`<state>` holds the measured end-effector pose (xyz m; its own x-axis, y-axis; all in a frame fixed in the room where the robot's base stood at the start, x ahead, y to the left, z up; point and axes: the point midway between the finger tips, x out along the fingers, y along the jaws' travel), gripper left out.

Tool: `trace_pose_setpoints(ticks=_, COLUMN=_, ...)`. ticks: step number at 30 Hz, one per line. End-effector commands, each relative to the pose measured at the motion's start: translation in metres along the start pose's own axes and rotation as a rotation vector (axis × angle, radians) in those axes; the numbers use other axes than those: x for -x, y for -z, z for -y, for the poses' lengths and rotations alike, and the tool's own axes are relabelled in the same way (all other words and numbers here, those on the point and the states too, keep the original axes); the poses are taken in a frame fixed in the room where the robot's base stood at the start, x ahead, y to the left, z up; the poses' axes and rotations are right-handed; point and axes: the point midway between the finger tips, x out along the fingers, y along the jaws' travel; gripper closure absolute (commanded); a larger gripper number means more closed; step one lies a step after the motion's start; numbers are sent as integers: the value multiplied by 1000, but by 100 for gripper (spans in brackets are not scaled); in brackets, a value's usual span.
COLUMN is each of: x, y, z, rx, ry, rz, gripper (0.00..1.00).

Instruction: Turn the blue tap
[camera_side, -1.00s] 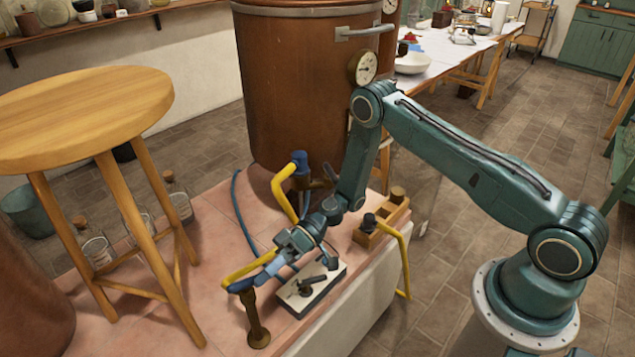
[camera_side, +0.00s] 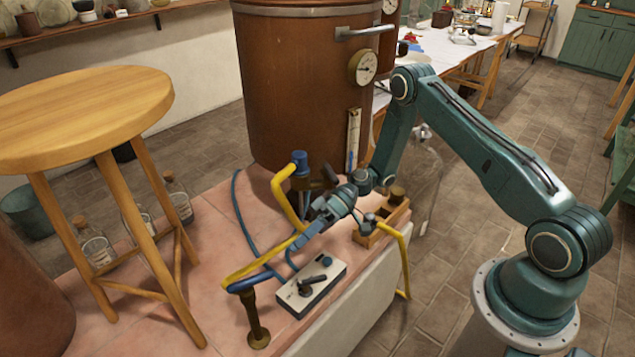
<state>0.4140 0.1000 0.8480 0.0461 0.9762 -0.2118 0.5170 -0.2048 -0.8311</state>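My gripper (camera_side: 300,241) is above the pale pink bench, pointing down and left, with its blue-grey fingers near the yellow tubing (camera_side: 284,197). I cannot tell whether the fingers touch the tubing or how far apart they are. Several blue parts show, and I cannot tell for certain which is the tap. A small blue knob (camera_side: 326,261) sits on a white box (camera_side: 318,291) beside a dark lever (camera_side: 306,286), below my gripper. A blue fitting (camera_side: 300,158) tops the tubing by the brown vessel. Blue parts (camera_side: 257,280) also lie atop a brass post (camera_side: 255,322).
A brown vessel (camera_side: 300,90) with a dial gauge (camera_side: 363,68) stands behind. A wooden block (camera_side: 375,232) and another yellow tube (camera_side: 404,262) are to the right. A wooden stool (camera_side: 85,110) and corked bottles (camera_side: 177,200) stand left. A blue hose (camera_side: 238,205) curves across the bench.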

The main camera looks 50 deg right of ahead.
Motion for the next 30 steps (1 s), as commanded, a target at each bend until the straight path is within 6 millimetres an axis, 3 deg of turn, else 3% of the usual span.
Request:
trace_pose_setpoints(ticks=6, x=23, y=0, z=0, rx=1, ry=-1, rz=-1, gripper=61)
trace_pose_setpoints(ticks=18, x=30, y=0, z=0, rx=0, ry=0, rz=1, gripper=61)
trace_pose_setpoints(ticks=19, x=30, y=0, z=0, rx=0, ry=0, rz=1, gripper=63)
trace_pose_setpoints(ticks=25, x=30, y=1, z=2, rx=2, ry=-3, rz=8, gripper=100)
trace_pose_setpoints(ticks=30, x=33, y=4, z=11, rx=8, ry=-17, rz=38, gripper=100)
